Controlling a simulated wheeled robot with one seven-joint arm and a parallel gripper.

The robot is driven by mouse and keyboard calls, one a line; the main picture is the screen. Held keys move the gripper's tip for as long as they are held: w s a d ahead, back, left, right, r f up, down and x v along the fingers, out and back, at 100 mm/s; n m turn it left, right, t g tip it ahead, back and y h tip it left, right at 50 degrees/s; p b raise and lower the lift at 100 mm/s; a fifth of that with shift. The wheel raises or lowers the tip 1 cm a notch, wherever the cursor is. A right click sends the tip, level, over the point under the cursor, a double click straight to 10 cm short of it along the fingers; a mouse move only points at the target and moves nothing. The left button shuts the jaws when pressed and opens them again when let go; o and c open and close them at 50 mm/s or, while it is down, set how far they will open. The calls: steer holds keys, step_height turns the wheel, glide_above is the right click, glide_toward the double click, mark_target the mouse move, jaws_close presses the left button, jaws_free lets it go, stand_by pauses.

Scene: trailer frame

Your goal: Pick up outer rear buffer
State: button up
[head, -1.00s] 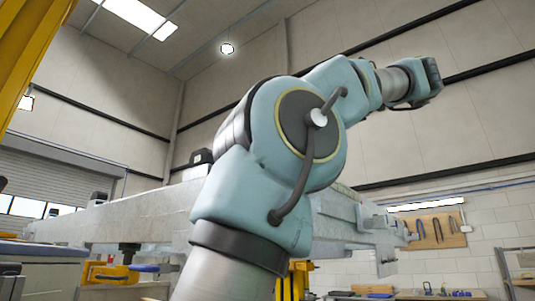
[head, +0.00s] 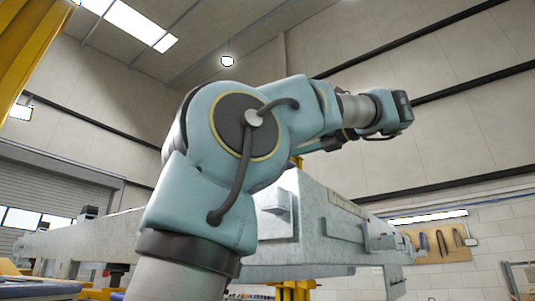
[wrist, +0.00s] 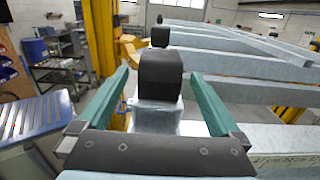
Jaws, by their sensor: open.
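A black, rounded buffer block (wrist: 160,75) stands upright on a pale metal bracket on the trailer frame in the wrist view. A second, smaller-looking black buffer (wrist: 160,37) stands farther off behind it. I cannot tell by any label which one is the outer rear buffer. My gripper (wrist: 159,73) is open, with one green finger on each side of the nearer buffer in the picture. Gaps show between the fingers and the block, and I see no contact. The buffer's lower part and far side are hidden. In the head view my arm covers part of the trailer frame (head: 285,207).
In the wrist view, pale frame beams (wrist: 235,64) run across the right. A blue-grey ribbed surface (wrist: 35,118) lies at the left, with a shelf trolley (wrist: 60,65) and a yellow post (wrist: 101,40) beyond. In the head view a tool board (head: 438,243) hangs at the back.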

steer(key=p+x, duration=0.1)
steer(key=x, duration=0.1)
steer(key=p+x, duration=0.1)
steer(key=x, duration=0.1)
steer(key=shift+w+a+r, duration=0.1)
steer(key=shift+r, duration=0.3)
steer(key=shift+w+a+f, duration=0.1)
steer(key=shift+w+a, duration=0.25)
steer(key=shift+a, duration=0.05)
jaws_close()
